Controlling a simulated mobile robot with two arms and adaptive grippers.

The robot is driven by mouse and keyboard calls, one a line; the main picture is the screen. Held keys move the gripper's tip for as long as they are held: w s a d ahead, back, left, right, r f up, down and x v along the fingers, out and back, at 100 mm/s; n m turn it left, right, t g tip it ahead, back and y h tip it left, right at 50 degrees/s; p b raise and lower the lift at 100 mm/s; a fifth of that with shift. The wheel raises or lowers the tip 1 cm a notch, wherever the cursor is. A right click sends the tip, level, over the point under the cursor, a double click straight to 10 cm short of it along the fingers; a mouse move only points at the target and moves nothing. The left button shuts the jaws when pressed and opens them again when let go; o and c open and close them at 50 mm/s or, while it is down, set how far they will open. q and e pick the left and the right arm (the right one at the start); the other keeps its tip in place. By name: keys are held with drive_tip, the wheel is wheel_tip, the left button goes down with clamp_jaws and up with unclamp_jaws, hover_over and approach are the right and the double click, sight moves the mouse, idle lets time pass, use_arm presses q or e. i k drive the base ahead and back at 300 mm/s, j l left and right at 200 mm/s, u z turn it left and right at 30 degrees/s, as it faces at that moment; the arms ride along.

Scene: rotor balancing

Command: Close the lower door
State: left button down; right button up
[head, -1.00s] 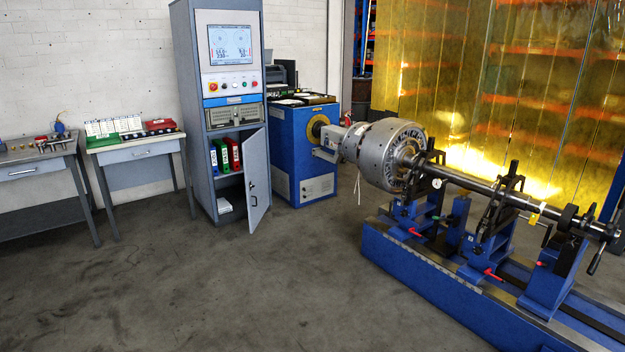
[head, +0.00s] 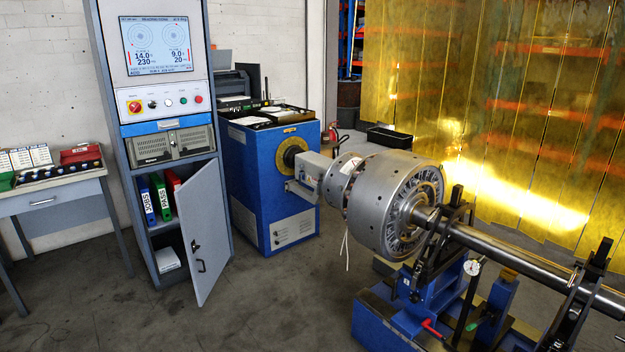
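The lower door (head: 205,238) of the tall grey control cabinet (head: 107,100) stands open, swung out to the right. It is a light grey panel with a dark handle (head: 199,262) near its left, free edge. Behind it the lower compartment shows several coloured binders (head: 158,197) on a shelf and a white paper stack (head: 168,260) lower down. Part of the compartment is hidden by the door. Neither of my grippers is in view.
A blue drive unit (head: 262,185) stands right of the cabinet. The balancing machine with its large rotor (head: 385,203) fills the right side. A grey table (head: 62,198) stands at the left. The floor (head: 255,310) before the cabinet is clear.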

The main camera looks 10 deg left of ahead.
sight(201, 203)
drive_tip(key=i+u, duration=0.15)
drive_tip(key=i, duration=0.6)
drive_tip(key=i+u, duration=0.15)
drive_tip(key=i, duration=0.6)
drive_tip(key=i+l+u, duration=0.15)
drive_tip(key=i, duration=0.55)
